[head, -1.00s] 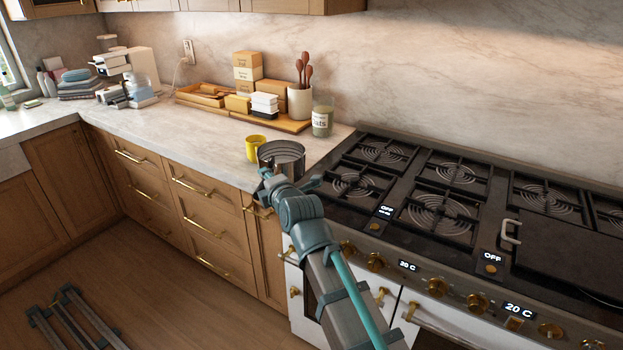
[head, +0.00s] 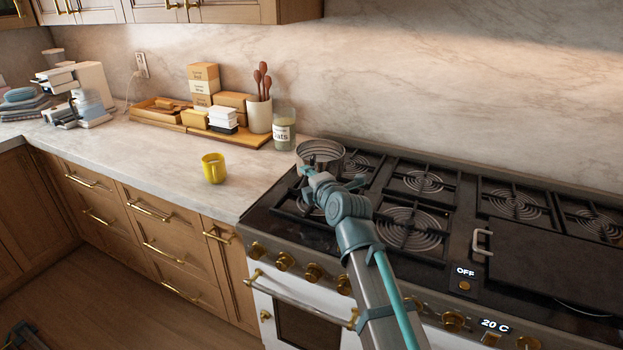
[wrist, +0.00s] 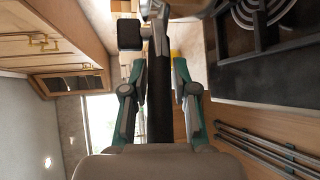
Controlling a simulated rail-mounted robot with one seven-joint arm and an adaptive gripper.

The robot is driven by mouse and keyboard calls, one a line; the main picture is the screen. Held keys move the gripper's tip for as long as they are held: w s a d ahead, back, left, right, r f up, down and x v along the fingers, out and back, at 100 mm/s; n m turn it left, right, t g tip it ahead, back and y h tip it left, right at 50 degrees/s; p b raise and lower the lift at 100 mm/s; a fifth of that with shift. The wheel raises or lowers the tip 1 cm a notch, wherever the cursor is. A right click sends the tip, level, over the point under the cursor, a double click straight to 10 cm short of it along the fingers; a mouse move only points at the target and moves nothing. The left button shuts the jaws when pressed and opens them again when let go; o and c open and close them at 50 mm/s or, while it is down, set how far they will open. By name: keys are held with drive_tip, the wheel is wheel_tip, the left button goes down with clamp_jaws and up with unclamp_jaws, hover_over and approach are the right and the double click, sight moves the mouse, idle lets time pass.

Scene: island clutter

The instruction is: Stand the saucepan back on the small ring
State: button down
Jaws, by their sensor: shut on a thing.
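The metal saucepan (head: 321,152) is over the back-left part of the hob in the head view, roughly upright. I cannot tell whether it touches the grate. My gripper (head: 309,172) is shut on its handle, on the near side of the pan. In the wrist view the dark handle (wrist: 160,95) runs between the teal fingers, and a bit of the pan (wrist: 190,7) shows at the top edge. A ring (head: 362,164) shows partly just right of the pan. Whatever ring lies under the pan and my arm is hidden.
A larger ring (head: 408,228) and another behind it (head: 424,182) are bare. A dark griddle plate (head: 560,262) covers the hob's right front. A yellow mug (head: 213,168) stands on the counter to the left. An oats jar (head: 284,132) and utensil crock (head: 259,115) stand behind, near the pan.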

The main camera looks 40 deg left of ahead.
drive_tip(key=shift+s+a+r, duration=0.1)
drive_tip(key=shift+b, duration=0.7)
wheel_tip(320, 180, down, 8)
drive_tip(key=b, duration=0.8)
drive_tip(key=shift+r, duration=0.1)
drive_tip(key=shift+b, duration=1.4)
idle(1.6)
drive_tip(key=shift+f+b, duration=0.7)
drive_tip(key=shift+b, duration=0.05)
idle(1.1)
drive_tip(key=c, duration=0.8)
unclamp_jaws()
drive_tip(key=shift+s+f, duration=0.1)
